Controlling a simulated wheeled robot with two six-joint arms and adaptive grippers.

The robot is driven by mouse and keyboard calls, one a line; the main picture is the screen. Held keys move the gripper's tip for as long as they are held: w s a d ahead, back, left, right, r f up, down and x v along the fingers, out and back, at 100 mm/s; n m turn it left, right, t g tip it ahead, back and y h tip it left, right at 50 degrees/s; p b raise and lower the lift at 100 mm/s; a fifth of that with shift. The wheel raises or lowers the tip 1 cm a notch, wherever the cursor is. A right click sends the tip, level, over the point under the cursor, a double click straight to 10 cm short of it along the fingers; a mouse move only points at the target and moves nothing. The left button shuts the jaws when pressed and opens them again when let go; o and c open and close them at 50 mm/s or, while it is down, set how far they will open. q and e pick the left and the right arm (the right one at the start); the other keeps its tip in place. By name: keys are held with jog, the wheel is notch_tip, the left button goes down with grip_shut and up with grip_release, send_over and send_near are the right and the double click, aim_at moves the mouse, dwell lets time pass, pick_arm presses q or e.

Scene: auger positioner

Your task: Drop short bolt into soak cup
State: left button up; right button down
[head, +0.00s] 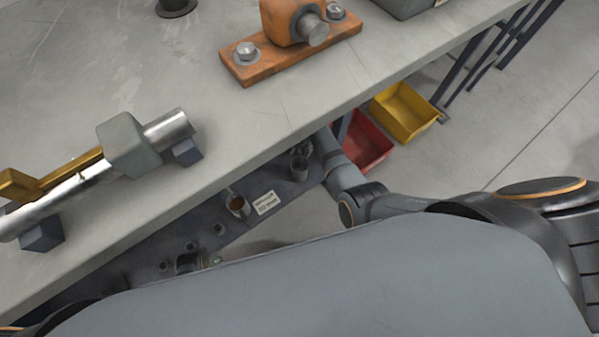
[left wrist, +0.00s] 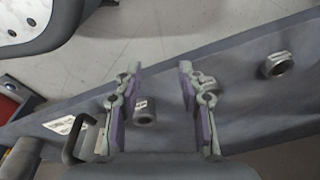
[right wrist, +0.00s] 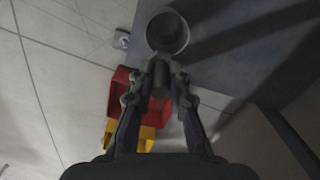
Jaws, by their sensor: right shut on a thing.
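My right gripper (right wrist: 158,78) is shut on a short dark cylinder, seemingly the short bolt (right wrist: 160,70), in the right wrist view. A round grey cup (right wrist: 167,33) lies just beyond the bolt's end; I cannot tell how far below it is. The right fingertips are hard to make out there. My left gripper (left wrist: 158,72) is open and empty above the shelf.
The grey tabletop (head: 90,90) overhangs the shelf. Red (head: 367,143) and yellow (head: 404,111) bins sit below right. Nuts (left wrist: 145,112) lie on the shelf under my left gripper.

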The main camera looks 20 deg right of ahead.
notch_tip(320, 180, down, 2)
jog(key=shift+f+b, duration=0.25)
jog(key=shift+b, duration=0.95)
pick_arm(q)
jog(key=w+d+r, duration=0.2)
jog(key=w+r, duration=0.1)
jog(key=r, duration=0.5)
jog(key=shift+w+d+r+h, duration=0.15)
jog(key=shift+d+h, duration=0.05)
jog(key=shift+h, duration=0.1)
pick_arm(e)
jog(key=shift+f, duration=0.1)
jog(key=c, duration=1.2)
grip_release()
notch_tip(320, 180, up, 12)
jog(key=shift+r, duration=0.1)
